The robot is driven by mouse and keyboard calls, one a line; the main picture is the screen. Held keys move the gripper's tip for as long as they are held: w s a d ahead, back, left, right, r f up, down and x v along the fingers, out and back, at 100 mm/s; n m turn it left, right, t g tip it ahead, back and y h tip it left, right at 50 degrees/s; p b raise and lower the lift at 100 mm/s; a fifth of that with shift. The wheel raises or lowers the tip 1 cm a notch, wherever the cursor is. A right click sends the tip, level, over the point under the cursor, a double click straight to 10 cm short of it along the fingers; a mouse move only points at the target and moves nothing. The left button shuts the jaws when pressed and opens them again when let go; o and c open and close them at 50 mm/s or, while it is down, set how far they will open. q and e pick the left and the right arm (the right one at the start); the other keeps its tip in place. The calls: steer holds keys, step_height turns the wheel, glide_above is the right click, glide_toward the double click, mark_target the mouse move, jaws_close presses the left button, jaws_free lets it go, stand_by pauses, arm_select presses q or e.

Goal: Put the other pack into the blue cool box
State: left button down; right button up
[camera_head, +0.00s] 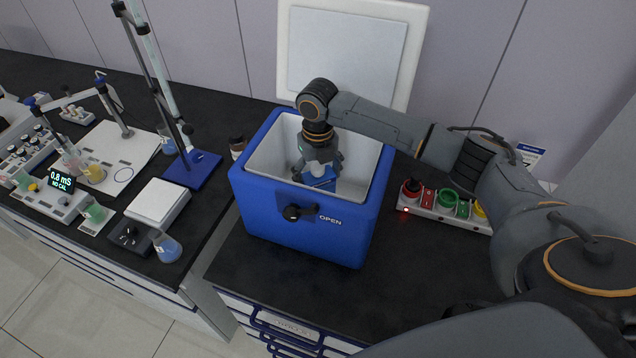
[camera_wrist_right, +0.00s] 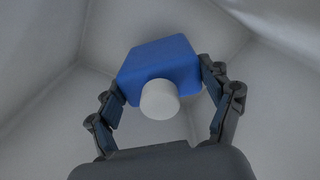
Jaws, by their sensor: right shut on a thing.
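The blue cool box (camera_head: 265,207) stands on the dark bench with its white lid (camera_head: 345,55) open at the back. My right gripper (camera_head: 318,172) reaches down inside the box. It is shut on a blue pack (camera_head: 320,183) with a white cap. In the right wrist view the pack (camera_wrist_right: 158,66) sits between the two fingers of my gripper (camera_wrist_right: 165,95), with the white cap (camera_wrist_right: 159,99) towards the camera. Pale box walls surround it. I cannot tell whether the pack touches the box floor. No second pack shows. My left gripper is out of view.
A power strip with red, green and yellow plugs (camera_head: 447,205) lies right of the box. A small dark-capped bottle (camera_head: 237,147) stands close to its left side. Further left are a stand with a blue base (camera_head: 192,168), a white scale (camera_head: 158,202) and flasks. Bench in front is clear.

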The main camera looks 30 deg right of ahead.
mark_target(318, 184)
step_height(318, 184, down, 2)
steer(key=shift+f+p, duration=0.2)
steer(key=shift+p, duration=0.15)
steer(key=shift+f, duration=0.4)
steer(key=shift+f, duration=0.1)
steer(key=o, duration=1.5)
steer(key=shift+s, duration=0.1)
steer(key=shift+r, duration=0.6)
step_height(318, 184, up, 11)
steer(key=b, duration=0.2)
steer(key=shift+b, duration=0.35)
